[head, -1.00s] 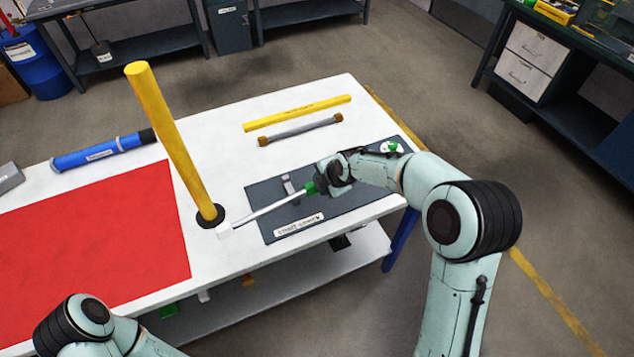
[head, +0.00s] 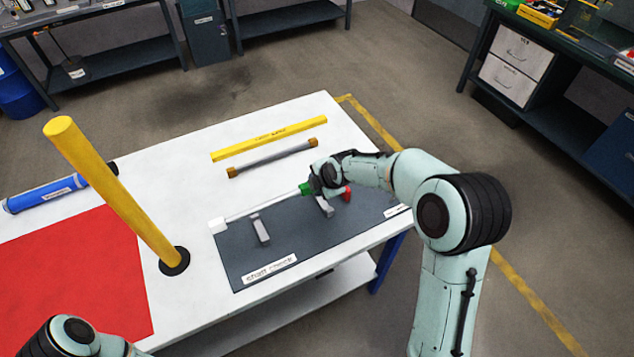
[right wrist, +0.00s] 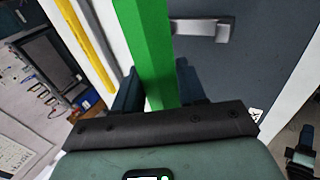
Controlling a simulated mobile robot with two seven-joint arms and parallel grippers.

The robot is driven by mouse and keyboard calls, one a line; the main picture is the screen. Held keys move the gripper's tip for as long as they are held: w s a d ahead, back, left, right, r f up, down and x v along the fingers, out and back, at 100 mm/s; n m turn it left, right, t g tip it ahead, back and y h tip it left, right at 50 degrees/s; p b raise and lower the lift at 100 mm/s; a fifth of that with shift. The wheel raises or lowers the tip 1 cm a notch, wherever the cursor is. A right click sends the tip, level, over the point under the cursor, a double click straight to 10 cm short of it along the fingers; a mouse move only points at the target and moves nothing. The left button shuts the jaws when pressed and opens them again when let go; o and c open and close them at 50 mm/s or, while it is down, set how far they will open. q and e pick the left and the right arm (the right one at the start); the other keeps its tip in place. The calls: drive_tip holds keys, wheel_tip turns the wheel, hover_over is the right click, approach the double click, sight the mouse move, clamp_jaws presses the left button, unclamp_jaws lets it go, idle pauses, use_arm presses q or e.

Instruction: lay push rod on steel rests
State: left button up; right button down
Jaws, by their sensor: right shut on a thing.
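My right gripper (head: 317,184) is shut on the push rod's green section; this green section (right wrist: 147,55) fills the space between the fingers in the right wrist view. The push rod (head: 262,207) has a pale shaft, a white end (head: 218,225) at the left and a red end (head: 346,193) right of the gripper. Two grey steel rests, left (head: 260,229) and right (head: 325,206), stand on a dark mat (head: 285,250). The rod appears held above the mat, behind the left rest in the picture. One rest shows in the right wrist view (right wrist: 203,29). My left gripper is out of view.
A tall yellow post (head: 115,190) stands on the white table (head: 190,185), left of the mat. A yellow bar (head: 270,138) and a grey rod with brown ends (head: 272,158) lie behind. A blue tube (head: 45,193) and red mat (head: 75,270) are left.

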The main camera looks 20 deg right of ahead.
drive_tip(key=shift+s+a+f+b, duration=0.1)
drive_tip(key=shift+f+b, duration=0.25)
drive_tip(key=shift+f, duration=0.6)
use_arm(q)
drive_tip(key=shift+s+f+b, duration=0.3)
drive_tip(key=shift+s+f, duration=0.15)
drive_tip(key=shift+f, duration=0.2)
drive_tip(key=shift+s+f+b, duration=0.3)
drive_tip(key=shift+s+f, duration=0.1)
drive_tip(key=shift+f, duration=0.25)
use_arm(e)
drive_tip(key=shift+f, duration=1.35)
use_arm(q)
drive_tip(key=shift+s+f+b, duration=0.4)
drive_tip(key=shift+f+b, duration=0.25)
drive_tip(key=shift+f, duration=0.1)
use_arm(e)
drive_tip(key=shift+f, duration=0.85)
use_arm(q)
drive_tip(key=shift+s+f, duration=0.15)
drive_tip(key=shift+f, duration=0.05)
use_arm(e)
drive_tip(key=shift+f, duration=0.2)
